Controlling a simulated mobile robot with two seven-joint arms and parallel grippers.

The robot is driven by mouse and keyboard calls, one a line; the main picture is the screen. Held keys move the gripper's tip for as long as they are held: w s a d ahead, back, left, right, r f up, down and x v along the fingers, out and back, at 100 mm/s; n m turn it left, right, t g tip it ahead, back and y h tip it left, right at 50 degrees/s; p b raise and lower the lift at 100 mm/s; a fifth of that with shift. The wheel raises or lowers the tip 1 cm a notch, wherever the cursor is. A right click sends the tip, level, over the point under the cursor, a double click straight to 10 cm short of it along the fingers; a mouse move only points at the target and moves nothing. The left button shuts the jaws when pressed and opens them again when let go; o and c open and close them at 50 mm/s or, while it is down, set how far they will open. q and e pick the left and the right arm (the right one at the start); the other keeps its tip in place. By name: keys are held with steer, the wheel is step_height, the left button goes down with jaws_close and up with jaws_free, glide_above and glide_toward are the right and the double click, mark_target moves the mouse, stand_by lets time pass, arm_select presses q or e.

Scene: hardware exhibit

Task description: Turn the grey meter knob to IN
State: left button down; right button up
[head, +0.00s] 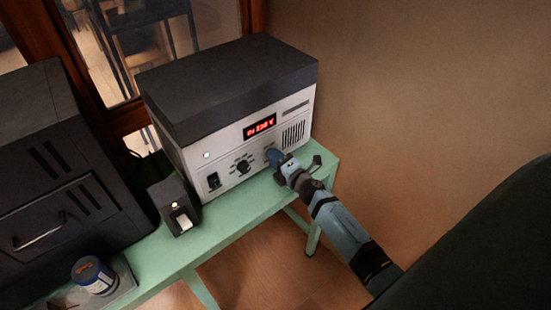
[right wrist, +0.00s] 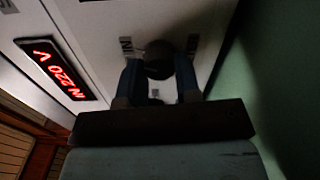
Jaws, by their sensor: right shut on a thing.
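The meter unit (head: 225,100) is a pale-fronted box with a dark lid on the green bench. Its red display (head: 260,127) is lit, and in the right wrist view the display (right wrist: 50,74) reads "IN 220 V". In the head view this gripper (head: 274,156) covers the knob. The knob's pointer is not clear. My left gripper is out of view.
A black selector knob (head: 243,167) and a dark switch (head: 213,181) are on the same front panel. The bench's right end (head: 322,172) is near the wall.

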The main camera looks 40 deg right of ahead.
steer(key=o, duration=0.9)
steer(key=s, duration=0.4)
steer(key=s+b, duration=0.1)
steer(key=s, duration=0.4)
steer(key=s+d, duration=0.1)
steer(key=s, duration=0.3)
steer(key=shift+s+b, duration=0.3)
steer(key=shift+s, duration=0.1)
